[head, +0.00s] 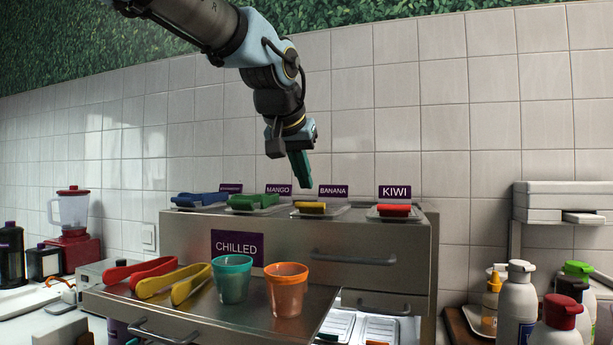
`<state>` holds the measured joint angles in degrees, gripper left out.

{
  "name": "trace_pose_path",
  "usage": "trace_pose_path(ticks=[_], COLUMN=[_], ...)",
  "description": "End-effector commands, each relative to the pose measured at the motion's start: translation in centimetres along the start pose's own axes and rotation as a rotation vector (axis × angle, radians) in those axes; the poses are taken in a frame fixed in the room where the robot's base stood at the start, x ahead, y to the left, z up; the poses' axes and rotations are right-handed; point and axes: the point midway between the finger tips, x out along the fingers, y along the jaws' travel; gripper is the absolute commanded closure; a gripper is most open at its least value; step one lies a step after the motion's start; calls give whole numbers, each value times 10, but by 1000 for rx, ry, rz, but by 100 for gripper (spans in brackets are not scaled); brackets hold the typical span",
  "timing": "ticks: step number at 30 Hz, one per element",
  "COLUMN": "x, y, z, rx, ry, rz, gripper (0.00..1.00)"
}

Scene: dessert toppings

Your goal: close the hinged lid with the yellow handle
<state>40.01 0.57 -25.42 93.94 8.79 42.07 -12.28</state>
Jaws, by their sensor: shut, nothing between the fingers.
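The lid with the yellow handle (311,208) is in the top of the steel cabinet, in front of the BANANA label. It looks flat, level with the lids beside it, and I see no raised panel there. A gap shows between the fingertips and the handle.
Lids with a blue handle (200,199), a green handle (254,201) and a red handle (394,211) sit in the same row. Small purple labels stand behind them.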

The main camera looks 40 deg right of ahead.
Motion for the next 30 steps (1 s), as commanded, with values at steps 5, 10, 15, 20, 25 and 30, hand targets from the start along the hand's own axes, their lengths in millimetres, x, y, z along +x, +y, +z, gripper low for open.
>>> trace_pose_path(ticks=[5, 10, 15, 20, 25, 30], x=[-31, -64, -88, -99, -101, -101], y=[-1, -1, -1, -1, -1, -1], z=[2, 10, 15, 16, 16, 16], rx=[0, -1, -1, -1, -1, -1], ry=[6, 5, 2, 0, 0, 0], rz=[-1, -1, -1, 0, 1, 0], gripper=[100, 100, 100, 100, 100, 100])
